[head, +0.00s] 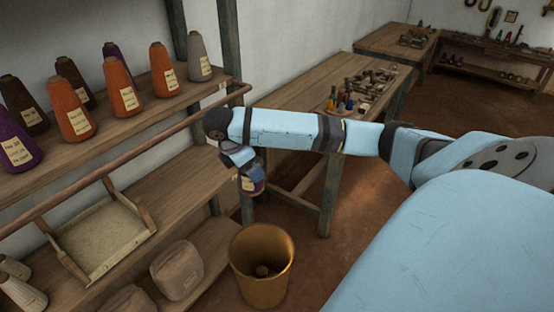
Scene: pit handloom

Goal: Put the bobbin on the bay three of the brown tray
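My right arm reaches in from the right, and its gripper (245,168) points down beyond the end of the shelves. A shallow tray (137,243) with a brown wooden frame and a pale bottom sits on the middle shelf at left. I cannot make out numbered bays in it. My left gripper is not in view.
Several labelled yarn cones, orange (119,87), brown, purple and grey, stand on the upper shelf. A wooden rail (130,157) runs along the shelf front. A yellow bin (262,285) stands on the floor beside sacks (177,270). A table (290,97) with small items stands behind my arm.

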